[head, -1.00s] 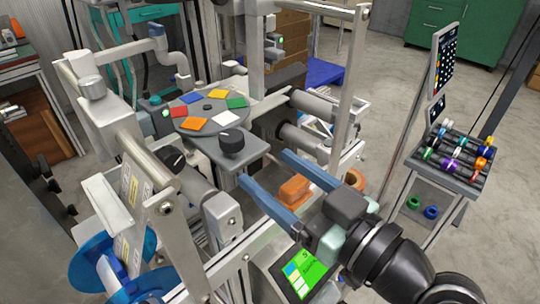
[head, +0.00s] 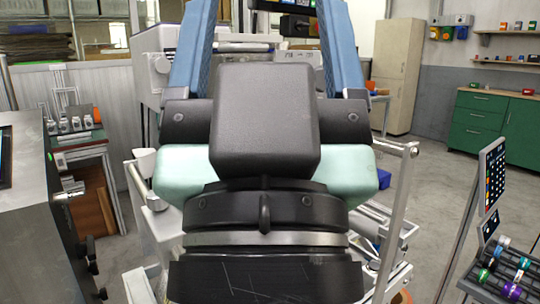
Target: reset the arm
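My gripper (head: 268,45) fills the middle of the head view, raised close in front of the camera and pointing up and away. Its two blue fingers stand wide apart and nothing shows between them but the background. The black wrist and pale green gripper body hide most of the machine (head: 148,225) behind and below. Only the machine's metal frame parts show on both sides of the arm.
A stand with a dark panel (head: 487,190) and a rack of coloured spools (head: 508,270) is at the lower right. Green cabinets (head: 490,130) stand at the back right. A grey cabinet (head: 28,215) is close on the left. Open floor shows at right.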

